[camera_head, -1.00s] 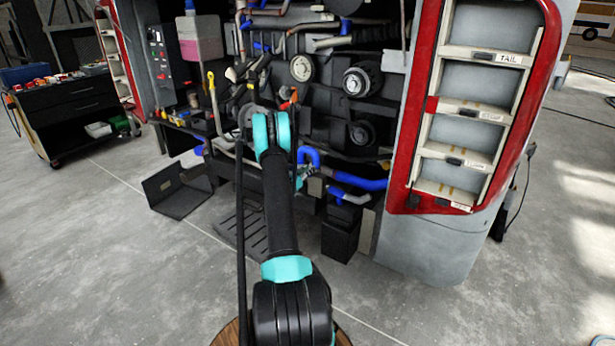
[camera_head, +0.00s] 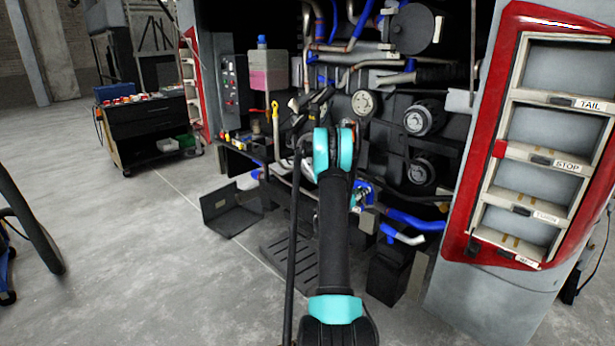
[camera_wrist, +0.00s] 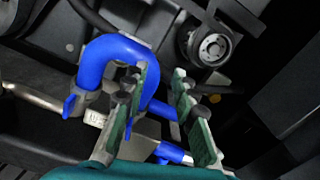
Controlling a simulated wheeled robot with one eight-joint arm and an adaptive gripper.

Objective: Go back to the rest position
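My gripper (camera_wrist: 160,71) shows in the wrist view with its two green-padded fingers apart. Nothing is visibly clamped between them. A bent blue hose (camera_wrist: 112,46) lies beyond the fingers and is partly covered by the left one; whether they touch cannot be told. In the head view my arm reaches forward to the open engine bay (camera_head: 395,150), and its forearm hides most of the gripper.
A red-framed lamp panel (camera_head: 487,120) stands at the right of the bay. A black tool cart (camera_head: 150,125) is at the back left. A dark angled plate (camera_head: 232,212) and a slotted plate (camera_head: 290,262) lie on the floor.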

